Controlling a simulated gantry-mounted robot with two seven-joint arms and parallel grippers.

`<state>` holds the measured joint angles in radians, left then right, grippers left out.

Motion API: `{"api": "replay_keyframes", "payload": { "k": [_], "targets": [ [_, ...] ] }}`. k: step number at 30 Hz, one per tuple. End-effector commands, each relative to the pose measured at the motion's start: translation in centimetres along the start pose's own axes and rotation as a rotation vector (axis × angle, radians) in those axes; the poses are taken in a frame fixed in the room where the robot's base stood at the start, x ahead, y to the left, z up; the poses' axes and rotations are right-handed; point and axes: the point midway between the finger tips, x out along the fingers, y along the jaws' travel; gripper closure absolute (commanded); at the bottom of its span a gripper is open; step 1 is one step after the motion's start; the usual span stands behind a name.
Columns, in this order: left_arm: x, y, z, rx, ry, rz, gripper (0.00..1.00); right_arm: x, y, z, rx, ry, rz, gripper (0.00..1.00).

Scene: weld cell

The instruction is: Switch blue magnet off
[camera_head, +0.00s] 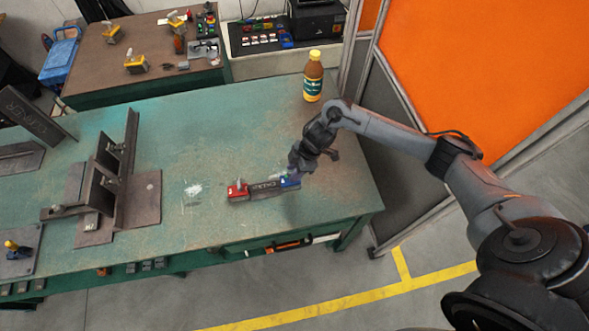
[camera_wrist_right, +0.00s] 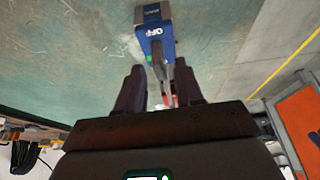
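The blue magnet (camera_head: 290,182) sits on the green table at the right end of a dark lettered bar (camera_head: 265,187). In the right wrist view the blue magnet (camera_wrist_right: 154,40) shows white lettering that reads like OFF and a small green spot. A grey lever-like part (camera_wrist_right: 166,72) and something thin and red lie below it, between my fingers. My right gripper (camera_head: 297,165) is at the blue magnet. In the wrist view its fingers (camera_wrist_right: 159,82) are apart, and I see no contact with the lever. My left gripper is not in view.
A red magnet (camera_head: 238,191) sits at the bar's left end. A yellow-capped bottle (camera_head: 313,76) stands at the table's back right. Steel angle pieces (camera_head: 130,165) stand on the left. An orange panel (camera_head: 480,60) rises beyond the right edge. The table (camera_head: 210,120) behind the bar is clear.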

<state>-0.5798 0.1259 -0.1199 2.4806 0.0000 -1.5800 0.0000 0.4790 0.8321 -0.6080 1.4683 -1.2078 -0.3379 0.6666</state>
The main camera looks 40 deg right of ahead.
Motion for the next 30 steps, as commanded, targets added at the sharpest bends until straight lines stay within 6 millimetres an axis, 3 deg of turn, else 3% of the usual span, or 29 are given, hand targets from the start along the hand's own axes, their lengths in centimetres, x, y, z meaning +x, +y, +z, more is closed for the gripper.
{"api": "replay_keyframes", "payload": {
  "k": [5, 12, 23, 30],
  "targets": [
    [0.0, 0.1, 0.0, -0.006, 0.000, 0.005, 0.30, 0.0, 0.0, 0.0, 0.000, 0.000, 0.000, 0.65],
    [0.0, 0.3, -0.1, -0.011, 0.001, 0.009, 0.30, 0.0, 0.0, 0.0, 0.000, 0.000, 0.000, 1.00],
    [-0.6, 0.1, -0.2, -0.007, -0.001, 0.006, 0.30, -0.2, -0.1, 0.0, 0.018, -0.002, 0.006, 1.00],
    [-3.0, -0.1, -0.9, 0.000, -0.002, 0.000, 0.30, -0.5, -0.3, 0.0, 0.115, -0.004, 0.046, 1.00]
  ]
}}
